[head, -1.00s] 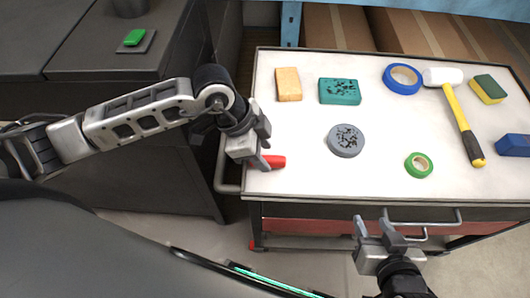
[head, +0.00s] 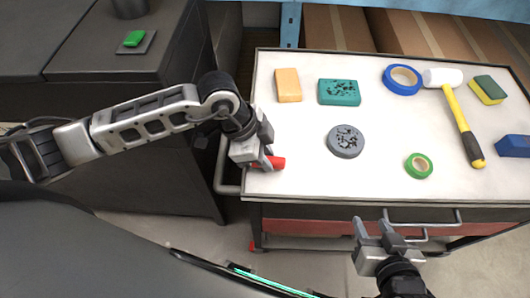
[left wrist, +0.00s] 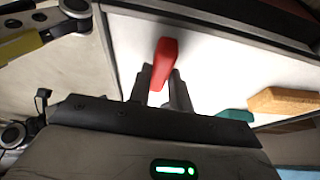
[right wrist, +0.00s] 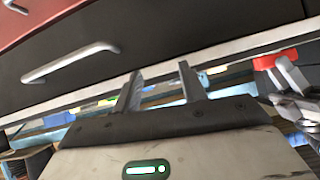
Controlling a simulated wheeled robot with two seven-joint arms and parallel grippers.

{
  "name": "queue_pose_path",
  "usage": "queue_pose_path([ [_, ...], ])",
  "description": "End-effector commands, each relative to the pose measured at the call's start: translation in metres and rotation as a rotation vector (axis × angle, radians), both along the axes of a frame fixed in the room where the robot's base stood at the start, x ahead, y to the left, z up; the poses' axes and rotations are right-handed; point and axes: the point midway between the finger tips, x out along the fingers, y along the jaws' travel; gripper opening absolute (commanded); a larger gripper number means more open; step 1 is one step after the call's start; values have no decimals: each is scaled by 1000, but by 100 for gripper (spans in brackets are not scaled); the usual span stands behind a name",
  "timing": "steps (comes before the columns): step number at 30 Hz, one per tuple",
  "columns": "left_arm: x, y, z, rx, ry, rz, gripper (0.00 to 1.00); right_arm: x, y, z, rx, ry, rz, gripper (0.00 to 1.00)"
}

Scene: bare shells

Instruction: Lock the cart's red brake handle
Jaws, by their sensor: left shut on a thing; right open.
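The red brake handle (head: 278,162) is at the left front corner of the cart (head: 300,188). It sticks out to the right of my left gripper (head: 262,163), whose fingers are shut on it. My right gripper (head: 378,228) is open and empty in front of the cart's drawer handle. In the right wrist view its fingers (right wrist: 160,88) are apart with nothing between them.
On the cart top lie a grey disc (head: 345,141), a teal block (head: 339,92), an orange block (head: 288,85), blue tape (head: 402,79), green tape (head: 418,166), a mallet (head: 462,122), a sponge (head: 487,90) and a blue block (head: 514,146). A dark cabinet (head: 110,75) stands left.

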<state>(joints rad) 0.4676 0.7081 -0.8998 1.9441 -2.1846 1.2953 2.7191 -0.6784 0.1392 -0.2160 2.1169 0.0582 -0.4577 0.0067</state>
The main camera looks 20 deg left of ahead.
Motion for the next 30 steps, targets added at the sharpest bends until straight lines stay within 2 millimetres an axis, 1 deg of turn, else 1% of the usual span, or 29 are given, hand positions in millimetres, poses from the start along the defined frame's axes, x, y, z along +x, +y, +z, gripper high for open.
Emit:
queue_pose_path([
  [8, 2, 1, 2, 1, 1, -157, 0, -2, -1, 3, -12, 6, 4, 42],
  [20, 4, 0, 2, 1, 2, -530, 0, -2, -4, 7, -32, 8, 10, 42],
  [30, 7, -1, 1, 1, -1, -853, 0, -2, -4, 4, -37, 11, 12, 42],
])
